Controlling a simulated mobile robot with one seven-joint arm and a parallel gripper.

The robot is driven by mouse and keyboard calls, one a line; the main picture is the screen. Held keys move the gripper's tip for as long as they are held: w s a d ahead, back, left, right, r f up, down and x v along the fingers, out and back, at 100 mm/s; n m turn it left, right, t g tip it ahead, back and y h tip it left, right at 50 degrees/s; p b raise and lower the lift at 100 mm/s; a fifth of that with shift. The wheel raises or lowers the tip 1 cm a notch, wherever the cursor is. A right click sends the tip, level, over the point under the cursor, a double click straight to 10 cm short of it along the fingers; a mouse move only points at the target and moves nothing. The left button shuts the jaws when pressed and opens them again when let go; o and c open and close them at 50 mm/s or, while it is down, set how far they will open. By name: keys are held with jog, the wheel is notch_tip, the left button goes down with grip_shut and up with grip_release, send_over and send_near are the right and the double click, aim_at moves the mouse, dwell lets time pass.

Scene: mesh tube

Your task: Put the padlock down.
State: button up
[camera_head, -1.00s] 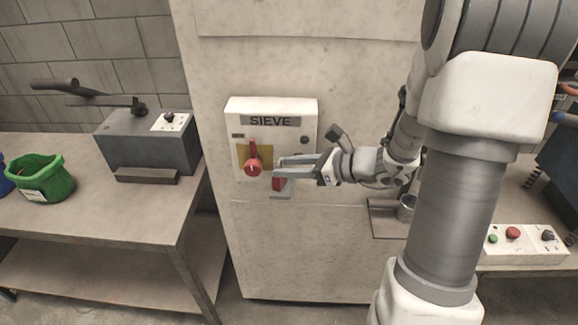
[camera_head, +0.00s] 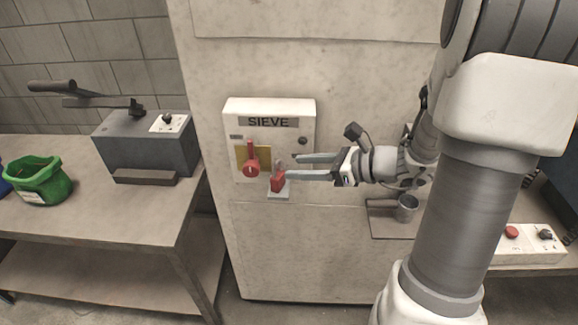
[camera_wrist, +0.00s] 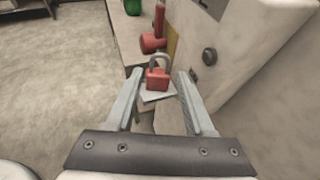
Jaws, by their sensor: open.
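The padlock (camera_head: 277,183) has a red body and a grey shackle. It sits upright on a small light-grey ledge (camera_head: 279,195) at the lower right of the SIEVE switch box (camera_head: 290,112). My gripper (camera_head: 296,167) is open and empty, just to the right of the padlock. In the wrist view the padlock (camera_wrist: 158,76) stands on the ledge (camera_wrist: 157,96), beyond and between my open fingertips (camera_wrist: 160,74), with nothing between the fingers touching it that I can see.
A red rotary switch handle (camera_head: 252,165) is on the box, left of the padlock. A metal cup (camera_head: 406,208) stands on a shelf (camera_head: 385,222) below my arm. At left, a bench (camera_head: 110,215) holds a grey machine (camera_head: 150,150) and a green bin (camera_head: 42,184).

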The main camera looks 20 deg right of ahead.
jog(key=v, duration=0.8)
